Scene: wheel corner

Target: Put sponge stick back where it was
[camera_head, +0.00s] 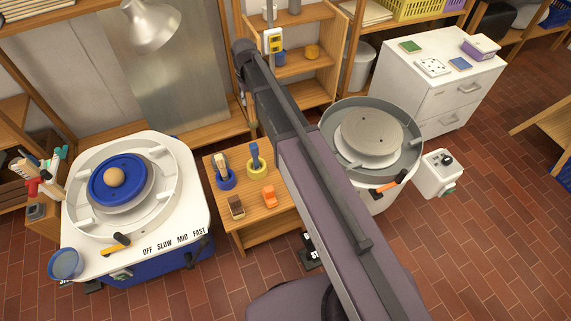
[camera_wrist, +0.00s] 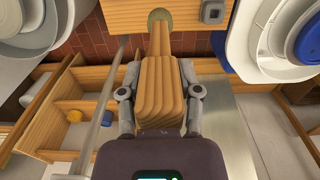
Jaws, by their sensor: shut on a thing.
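My gripper (camera_wrist: 160,92) is shut on a wooden piece, which I take to be the sponge stick (camera_wrist: 159,68). Its broad ridged block lies between the two fingers, and a thin shaft runs from it toward the top of the wrist view. A round dull-green patch (camera_wrist: 160,16) shows at the shaft's far end; I cannot tell whether it touches a surface. In the head view my arm hides the gripper. A small wooden table (camera_head: 246,229) there holds a blue ring (camera_head: 226,184) and a yellow ring (camera_head: 257,172), each with a tool standing in it.
An orange piece (camera_head: 269,194) and a brown brush-like block (camera_head: 236,206) lie on the small table. A white potter's wheel (camera_head: 195,205) stands left and a grey-rimmed wheel (camera_head: 409,164) right. Wooden shelves (camera_head: 303,65) stand behind. A hanging lamp (camera_head: 152,25) is at upper left.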

